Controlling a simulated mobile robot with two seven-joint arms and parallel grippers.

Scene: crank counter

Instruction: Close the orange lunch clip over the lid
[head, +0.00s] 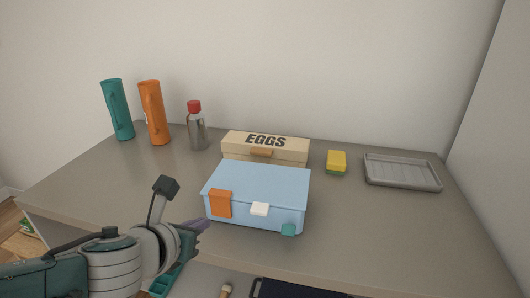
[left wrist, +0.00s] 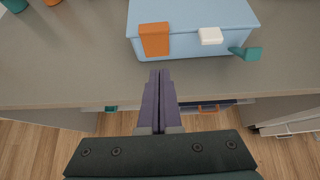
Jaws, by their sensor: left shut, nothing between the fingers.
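The light blue lunch box (head: 257,184) stands on the counter with its lid down. The orange clip (head: 221,203) is at the left of its front side and spans the lid edge; it also shows in the left wrist view (left wrist: 154,39). I cannot tell whether it lies flat or stands off the box. A white clip (head: 260,209) is at the middle, and a teal clip (head: 288,230) sticks out low at the right. My left gripper (head: 203,225) is shut and empty, in front of the box and apart from the orange clip. Its fingers (left wrist: 160,73) point towards the box.
An egg box (head: 235,146) stands right behind the lunch box. A bottle (head: 197,131), an orange flask (head: 154,113) and a teal flask (head: 117,110) stand back left. A sponge (head: 336,161) and a grey tray (head: 402,184) lie right. The right front counter is clear.

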